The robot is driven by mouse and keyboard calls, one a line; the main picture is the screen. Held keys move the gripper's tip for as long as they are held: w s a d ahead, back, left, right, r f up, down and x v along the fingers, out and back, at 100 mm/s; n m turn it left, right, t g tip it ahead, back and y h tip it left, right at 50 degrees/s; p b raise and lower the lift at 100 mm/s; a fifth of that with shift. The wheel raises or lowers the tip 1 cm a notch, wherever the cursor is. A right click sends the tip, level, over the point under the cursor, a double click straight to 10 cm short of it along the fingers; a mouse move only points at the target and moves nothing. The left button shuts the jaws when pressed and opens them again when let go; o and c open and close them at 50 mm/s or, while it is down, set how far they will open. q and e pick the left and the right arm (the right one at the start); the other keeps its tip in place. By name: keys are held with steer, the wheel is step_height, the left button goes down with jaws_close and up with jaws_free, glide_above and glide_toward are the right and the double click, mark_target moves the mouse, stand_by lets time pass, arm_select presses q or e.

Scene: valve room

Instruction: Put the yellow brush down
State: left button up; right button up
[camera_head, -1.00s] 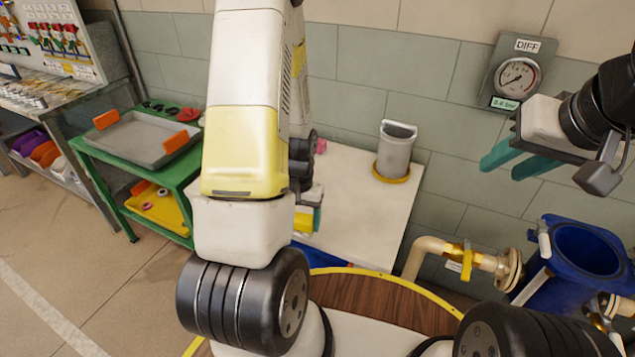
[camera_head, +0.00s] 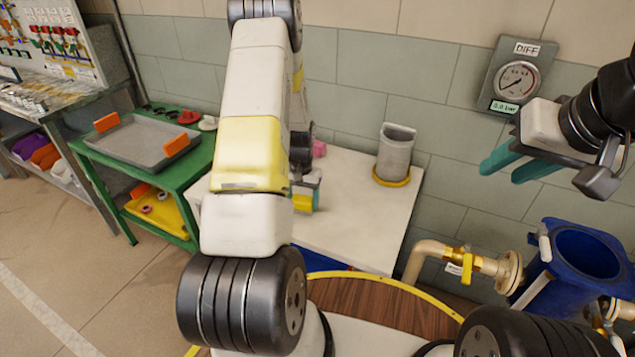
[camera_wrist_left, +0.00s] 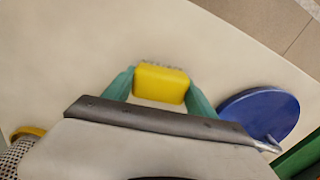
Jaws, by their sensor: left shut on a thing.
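The yellow brush (camera_head: 302,202) is in my left gripper, over the white table (camera_head: 345,225) in the head view. In the left wrist view the yellow brush (camera_wrist_left: 160,84) sits between the two teal fingers of my left gripper (camera_wrist_left: 160,78), which are shut on its sides. A dark bristle edge shows along its far side. I cannot tell whether it touches the tabletop. In the head view my left gripper (camera_head: 311,188) is partly hidden behind my own arm. My right gripper (camera_head: 518,161) is open and empty, in front of the wall at the right.
A grey cup on a yellow base (camera_head: 393,155) stands at the table's back right. A pink item (camera_head: 319,149) lies at the back. A blue round thing (camera_wrist_left: 262,115) is right of the brush in the wrist view. A green cart (camera_head: 130,185) stands left. The table's middle is clear.

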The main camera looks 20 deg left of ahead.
arm_select(q)
steer(key=o, duration=1.2)
steer(key=shift+f, duration=0.15)
step_height(320, 180, up, 13)
steer(key=d, duration=0.1)
step_height(320, 180, up, 12)
steer(key=t, duration=0.2)
glide_above(305, 201)
steer(key=s+d, duration=0.4)
steer(key=s+d+r+t+h, duration=0.1)
steer(key=s+d+r+t, duration=0.1)
steer(key=s+r, duration=0.5)
steer(key=s+d+r+m+t+h, duration=0.1)
steer(key=s+d+r, duration=0.4)
steer(key=s, duration=0.6)
steer(key=shift+d+r+t, duration=0.3)
steer(key=shift+r+t, duration=0.3)
steer(key=shift+r, duration=0.6)
steer(key=shift+s, duration=0.1)
